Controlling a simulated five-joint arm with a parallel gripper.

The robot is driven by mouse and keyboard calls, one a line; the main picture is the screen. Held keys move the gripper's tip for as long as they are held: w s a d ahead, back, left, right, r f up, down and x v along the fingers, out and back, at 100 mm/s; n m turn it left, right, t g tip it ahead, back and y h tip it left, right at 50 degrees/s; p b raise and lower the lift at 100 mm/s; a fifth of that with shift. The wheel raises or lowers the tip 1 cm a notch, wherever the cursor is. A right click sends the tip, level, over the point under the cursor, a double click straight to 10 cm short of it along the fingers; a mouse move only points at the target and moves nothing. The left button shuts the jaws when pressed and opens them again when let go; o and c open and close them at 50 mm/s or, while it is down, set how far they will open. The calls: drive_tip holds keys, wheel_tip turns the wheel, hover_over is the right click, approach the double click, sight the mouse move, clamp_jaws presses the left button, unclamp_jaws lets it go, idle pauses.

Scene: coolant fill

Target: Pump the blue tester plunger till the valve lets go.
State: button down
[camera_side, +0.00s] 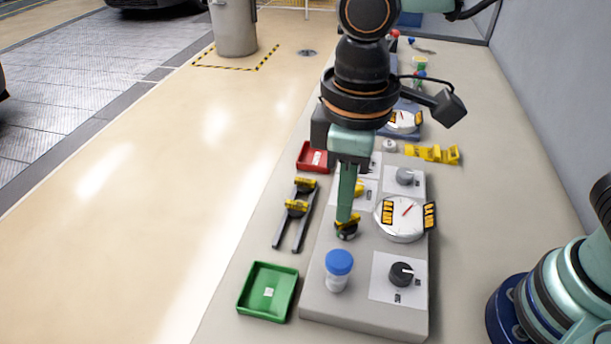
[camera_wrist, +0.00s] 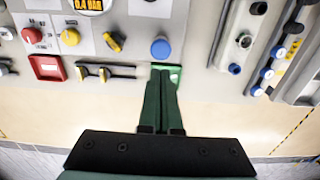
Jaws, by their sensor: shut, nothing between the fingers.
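The blue tester plunger (camera_side: 339,262) is a blue round cap on a clear cylinder, standing upright at the near left of the grey panel (camera_side: 350,312). The blue cap also shows in the wrist view (camera_wrist: 160,48), just beyond my fingertips. My gripper (camera_side: 346,222) is shut and empty, pointing down. In the side view its tips appear beside or over a yellow-black handle (camera_side: 348,231), behind the plunger; I cannot tell whether they touch it. In the wrist view the shut fingers (camera_wrist: 161,72) overlap the green tray. A round gauge (camera_side: 399,222) with a red needle sits right of my gripper.
A dark knob (camera_side: 401,272) sits right of the plunger. A green tray (camera_side: 266,291), a black-and-yellow forked tool (camera_side: 294,215) and a red tray (camera_side: 313,157) lie left of the panel. Yellow blocks (camera_side: 432,154) lie behind. Bench at right is mostly clear.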

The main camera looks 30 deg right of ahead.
sight(340, 258)
drive_tip(key=shift+r, duration=1.2)
wheel_tip(340, 258, up, 2)
drive_tip(key=shift+r, duration=0.2)
idle(0.3)
wheel_tip(340, 258, down, 14)
drive_tip(key=shift+f, duration=0.1)
idle(0.5)
drive_tip(key=shift+s+d+f, duration=0.1)
drive_tip(key=shift+f, duration=1.35)
